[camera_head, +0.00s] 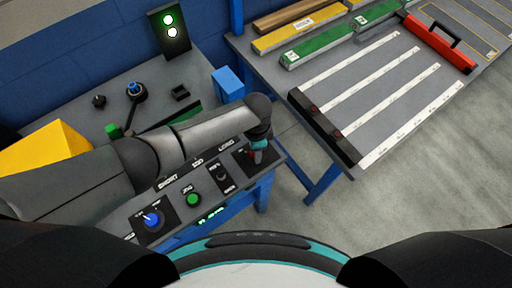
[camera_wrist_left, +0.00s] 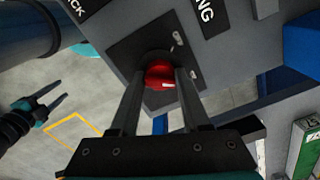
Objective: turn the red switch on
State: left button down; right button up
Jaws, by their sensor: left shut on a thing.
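The red switch (camera_wrist_left: 159,74) is a round red knob with a white mark on a dark square plate of the grey panel. My left gripper (camera_wrist_left: 160,85) has a finger on each side of the knob and is shut on it.
The panel (camera_head: 174,208) also carries a blue knob (camera_head: 152,220), a green button (camera_head: 193,199) and a black switch (camera_head: 221,174). A black box with two lit lights (camera_head: 170,26) stands behind. A blue block (camera_head: 228,84) is beyond my left forearm. A second table stands at right.

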pick_arm(q)
jog(key=shift+m, duration=0.3)
jog(key=shift+c, duration=1.9)
grip_release()
notch_tip(320, 180, up, 15)
jog(key=p, duration=0.3)
